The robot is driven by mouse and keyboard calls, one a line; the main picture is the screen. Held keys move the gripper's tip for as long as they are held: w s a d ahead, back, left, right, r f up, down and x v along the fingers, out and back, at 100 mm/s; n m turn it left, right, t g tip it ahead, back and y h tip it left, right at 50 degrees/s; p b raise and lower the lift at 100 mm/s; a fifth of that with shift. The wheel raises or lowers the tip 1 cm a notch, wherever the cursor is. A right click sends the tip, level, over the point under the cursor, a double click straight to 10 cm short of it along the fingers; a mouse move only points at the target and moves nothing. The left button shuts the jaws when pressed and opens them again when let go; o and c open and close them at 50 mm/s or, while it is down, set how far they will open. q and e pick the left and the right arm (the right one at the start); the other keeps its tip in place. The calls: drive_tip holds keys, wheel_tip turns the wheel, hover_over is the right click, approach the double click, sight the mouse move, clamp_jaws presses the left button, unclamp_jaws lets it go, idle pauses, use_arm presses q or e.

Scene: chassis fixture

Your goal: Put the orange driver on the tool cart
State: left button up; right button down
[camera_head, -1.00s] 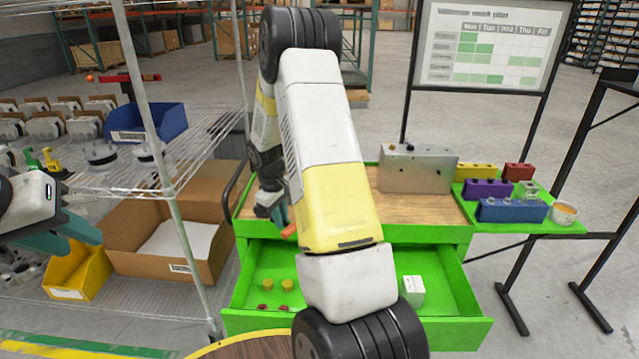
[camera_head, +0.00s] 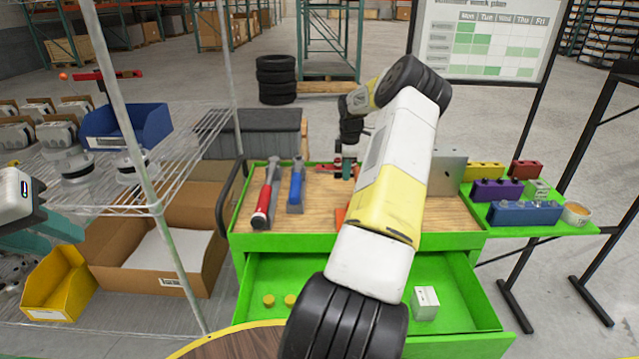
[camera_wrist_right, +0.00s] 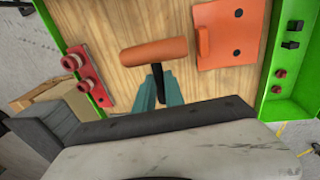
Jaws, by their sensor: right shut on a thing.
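The orange driver (camera_wrist_right: 153,53) has a thick orange handle and a dark shaft. My right gripper (camera_wrist_right: 160,88) has its teal fingers shut on the shaft, over the wooden top of the tool cart; whether the driver touches the wood I cannot tell. In the head view my right gripper (camera_head: 346,168) is over the back of the green tool cart (camera_head: 260,242), and my arm covers much of the top. The driver cannot be made out clearly there. My left gripper (camera_head: 50,232) is at the left edge by the wire shelf, its teal fingers apart and empty.
A red-handled hammer (camera_head: 264,200) and a blue tool (camera_head: 296,188) lie on the cart's left. A flat orange plate (camera_wrist_right: 230,35) lies beside the driver. A metal box (camera_head: 447,172) and a side tray with coloured blocks are at right. The drawer (camera_head: 455,300) below is open.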

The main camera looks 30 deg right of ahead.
sight(344, 199)
wheel_tip(344, 199, down, 8)
drive_tip(key=shift+f, duration=0.25)
drive_tip(key=shift+f, duration=0.15)
drive_tip(key=c, duration=1.4)
unclamp_jaws()
